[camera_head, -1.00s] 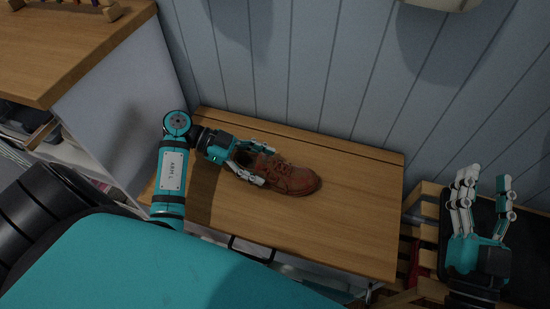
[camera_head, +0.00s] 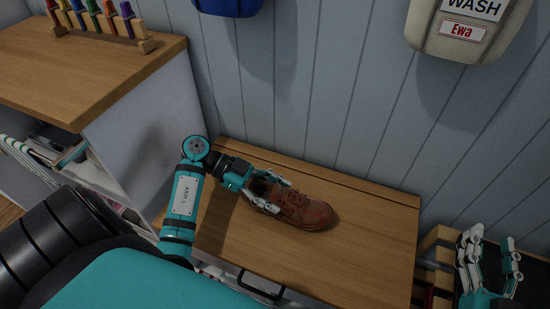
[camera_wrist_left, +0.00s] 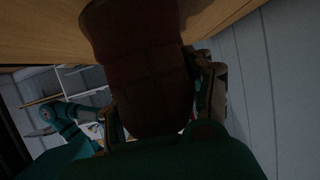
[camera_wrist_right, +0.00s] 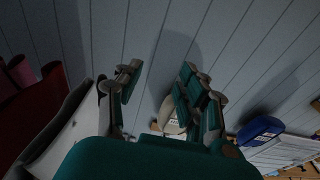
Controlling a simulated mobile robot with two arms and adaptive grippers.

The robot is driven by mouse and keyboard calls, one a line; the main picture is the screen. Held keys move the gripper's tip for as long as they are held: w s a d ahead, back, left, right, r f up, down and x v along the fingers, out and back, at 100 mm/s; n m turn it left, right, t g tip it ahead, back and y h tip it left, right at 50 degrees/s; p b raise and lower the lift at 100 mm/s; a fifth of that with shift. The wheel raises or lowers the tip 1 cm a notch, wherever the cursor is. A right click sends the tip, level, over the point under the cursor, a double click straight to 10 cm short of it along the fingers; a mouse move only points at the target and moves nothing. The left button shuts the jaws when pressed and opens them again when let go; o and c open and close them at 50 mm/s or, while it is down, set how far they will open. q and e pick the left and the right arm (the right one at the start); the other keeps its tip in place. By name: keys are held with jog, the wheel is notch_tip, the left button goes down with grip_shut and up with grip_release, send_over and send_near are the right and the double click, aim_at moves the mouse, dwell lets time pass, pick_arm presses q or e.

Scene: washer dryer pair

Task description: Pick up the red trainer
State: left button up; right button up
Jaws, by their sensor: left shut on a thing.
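The trainer (camera_head: 302,208) is reddish brown with laces and shows in the head view at the wooden bench top, its toe pointing right. My left gripper (camera_head: 268,195) is shut on its heel end, with fingers on both sides. In the left wrist view the dark red shoe (camera_wrist_left: 142,60) fills the middle between the fingers (camera_wrist_left: 160,110). I cannot tell whether its sole touches the bench. My right gripper (camera_head: 490,250) is open and empty at the lower right, and its spread fingers also show in the right wrist view (camera_wrist_right: 160,90).
The wooden bench (camera_head: 350,255) has bare top around the shoe and a dark handle (camera_head: 260,286) in front. A wooden-topped cabinet (camera_head: 90,75) stands at left with coloured pegs (camera_head: 100,18). A beige bag labelled WASH (camera_head: 455,38) and a blue one (camera_head: 228,6) hang on the panelled wall.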

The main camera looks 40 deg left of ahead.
pick_arm(q)
notch_tip(320, 180, up, 4)
jog(key=shift+r+p, duration=0.1)
jog(key=shift+p, duration=0.75)
notch_tip(320, 180, up, 4)
jog(key=shift+f+p, duration=0.2)
jog(key=shift+p, duration=0.55)
jog(key=shift+r, duration=0.2)
pick_arm(e)
jog(key=s+d+f+g+h, duration=0.1)
jog(key=s+d+f+g, duration=0.1)
jog(key=f, duration=0.5)
jog(key=s+d+f+g+h, duration=0.2)
jog(key=s+f+g, duration=0.2)
jog(key=f+g, duration=0.2)
jog(key=shift+s+f+m+g, duration=0.3)
jog(key=shift+s+f+g, duration=0.1)
jog(key=shift+g, duration=0.4)
